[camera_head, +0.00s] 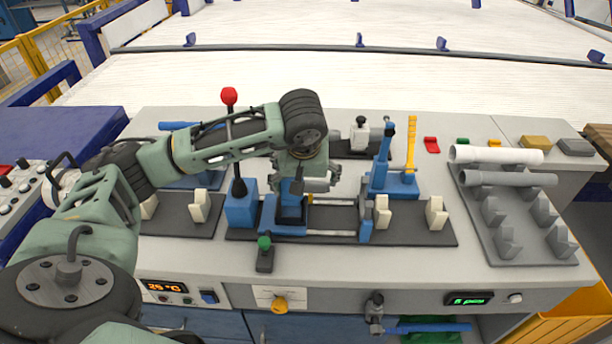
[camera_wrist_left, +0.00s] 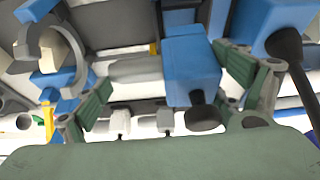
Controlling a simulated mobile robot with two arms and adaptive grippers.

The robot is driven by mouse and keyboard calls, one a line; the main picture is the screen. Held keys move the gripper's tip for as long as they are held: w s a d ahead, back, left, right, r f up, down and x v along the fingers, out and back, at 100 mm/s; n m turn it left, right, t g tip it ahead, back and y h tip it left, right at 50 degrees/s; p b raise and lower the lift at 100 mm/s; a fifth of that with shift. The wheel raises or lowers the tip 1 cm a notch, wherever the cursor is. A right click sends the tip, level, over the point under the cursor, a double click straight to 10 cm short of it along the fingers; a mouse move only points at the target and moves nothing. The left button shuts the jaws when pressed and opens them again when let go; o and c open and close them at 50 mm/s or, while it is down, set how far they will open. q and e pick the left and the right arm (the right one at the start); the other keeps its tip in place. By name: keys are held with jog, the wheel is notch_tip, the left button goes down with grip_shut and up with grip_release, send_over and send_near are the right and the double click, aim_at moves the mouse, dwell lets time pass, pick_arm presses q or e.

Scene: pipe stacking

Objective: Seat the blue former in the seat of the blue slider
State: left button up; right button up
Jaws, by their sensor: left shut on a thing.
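My left gripper (camera_head: 298,184) is above the blue slider (camera_head: 283,230), which sits on the dark rail plate in the middle of the bench. The left wrist view shows its fingers (camera_wrist_left: 178,98) shut around the blue former (camera_wrist_left: 190,62), a blue block with a grey cylinder at its side and a dark round end. In the head view the former (camera_head: 293,200) shows partly below the gripper, low at the slider. The contact between former and seat is hidden, so I cannot tell whether it is seated. My right gripper is not in view.
A blue box (camera_head: 240,211) with a red-knobbed lever stands close left of the gripper. A blue bracket and yellow lever (camera_head: 410,150) stand to the right. Cream blocks (camera_head: 436,214) flank the rail. A grey rack (camera_head: 520,235) with pipes is at the far right.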

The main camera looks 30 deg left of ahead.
pick_arm(q)
jog(key=shift+f+b, duration=0.35)
jog(key=shift+f, duration=0.45)
jog(key=shift+f+b, duration=1.6)
jog(key=o, duration=1.3)
jog(key=shift+o, duration=0.7)
jog(key=shift+f, duration=0.1)
